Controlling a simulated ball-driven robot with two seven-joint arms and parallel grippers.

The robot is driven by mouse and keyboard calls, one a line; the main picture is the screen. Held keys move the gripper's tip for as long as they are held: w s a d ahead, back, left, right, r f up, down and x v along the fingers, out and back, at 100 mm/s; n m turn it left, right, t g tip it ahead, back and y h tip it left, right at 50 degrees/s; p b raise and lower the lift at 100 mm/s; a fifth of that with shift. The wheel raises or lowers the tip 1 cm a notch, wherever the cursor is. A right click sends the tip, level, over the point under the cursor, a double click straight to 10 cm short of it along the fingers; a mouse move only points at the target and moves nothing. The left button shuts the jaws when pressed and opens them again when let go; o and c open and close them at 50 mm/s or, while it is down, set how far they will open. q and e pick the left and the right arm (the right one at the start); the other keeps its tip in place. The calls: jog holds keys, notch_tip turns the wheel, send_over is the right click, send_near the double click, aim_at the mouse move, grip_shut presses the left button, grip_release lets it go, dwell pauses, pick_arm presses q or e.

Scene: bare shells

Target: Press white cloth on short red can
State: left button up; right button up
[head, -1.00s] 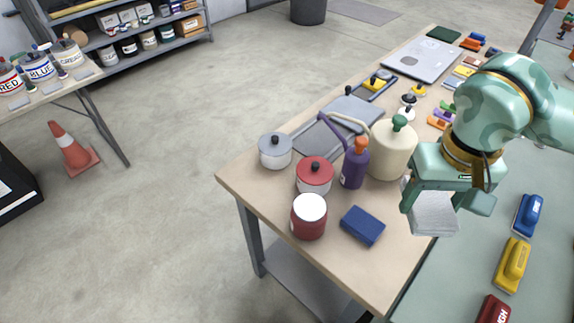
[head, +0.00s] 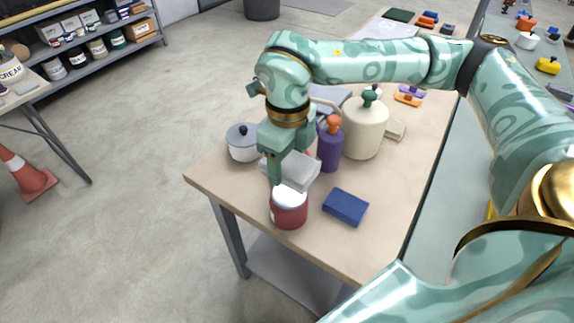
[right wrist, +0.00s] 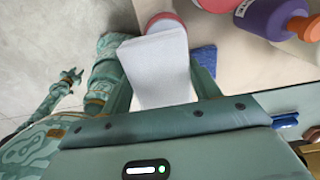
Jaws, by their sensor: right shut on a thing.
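The short red can (head: 289,211) with a white top stands upright near the table's front left corner. My right gripper (head: 288,160) is over it, shut on the folded white cloth (head: 298,172). The cloth is just above and behind the can's top; I cannot tell whether they touch. In the right wrist view the cloth (right wrist: 157,70) lies between the fingers and covers most of the can, whose red edge (right wrist: 165,18) shows beyond it. My left gripper is not in the head view.
A blue sponge (head: 345,207) lies right of the can. A purple bottle (head: 329,150), a cream jug (head: 364,130) and a grey pot (head: 242,142) stand behind. The red lidded pot is almost hidden by my gripper. The table's right front is clear.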

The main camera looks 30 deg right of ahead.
aim_at(289, 194)
jog(key=m, duration=0.2)
jog(key=f+m, duration=0.1)
jog(key=m, duration=0.2)
jog(key=shift+w+d+f+m+b, duration=0.3)
jog(key=shift+w+d+f, duration=0.05)
jog(key=shift+f, duration=0.05)
jog(key=m, duration=0.3)
jog(key=shift+w+d+f, duration=0.15)
jog(key=shift+d+f, duration=0.05)
jog(key=shift+f, duration=0.15)
notch_tip(289, 194, down, 6)
jog(key=b, duration=0.5)
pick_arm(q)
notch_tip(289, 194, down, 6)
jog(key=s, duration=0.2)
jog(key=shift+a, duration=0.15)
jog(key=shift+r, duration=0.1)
pick_arm(e)
jog(key=shift+r, duration=0.1)
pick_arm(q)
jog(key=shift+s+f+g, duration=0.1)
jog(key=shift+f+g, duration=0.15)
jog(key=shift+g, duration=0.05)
pick_arm(e)
jog(key=shift+f, duration=0.5)
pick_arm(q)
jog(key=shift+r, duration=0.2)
